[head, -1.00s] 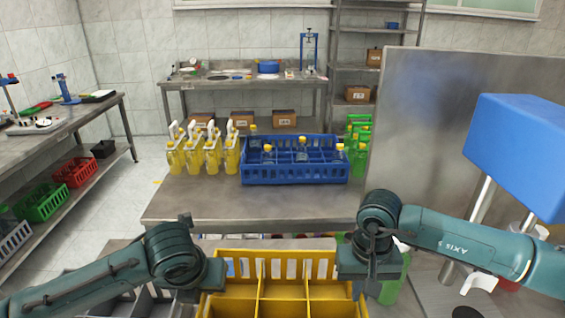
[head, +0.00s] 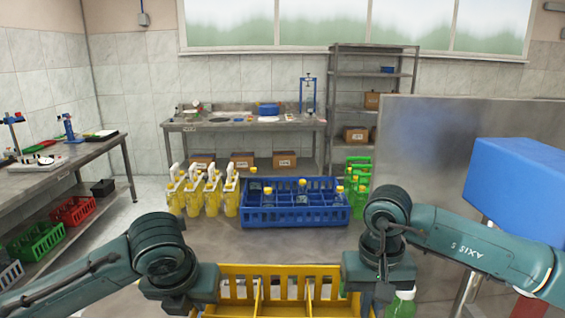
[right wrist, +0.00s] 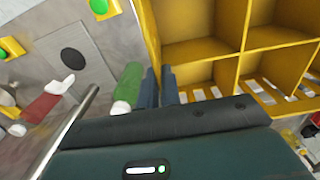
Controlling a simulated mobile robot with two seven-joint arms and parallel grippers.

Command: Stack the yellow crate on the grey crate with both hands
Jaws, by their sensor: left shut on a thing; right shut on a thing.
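The yellow crate (head: 282,270) is at the bottom of the head view, its lower part cut off by the frame edge. It has inner dividers and a slotted far wall. My left gripper (head: 208,286) is shut on its left side and my right gripper (head: 352,270) on its right side. In the right wrist view, the crate's empty compartments (right wrist: 195,52) show to the right of my right gripper's fingers (right wrist: 161,88). I cannot make out the grey crate of the task now. What is under the yellow crate is hidden.
A steel table ahead carries a blue crate (head: 290,217) with bottles and several yellow bottles (head: 230,195). A green bottle (head: 400,302) stands close to my right gripper. A blue box-shaped machine head (head: 522,190) is at the right. The near tabletop (head: 275,243) is clear.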

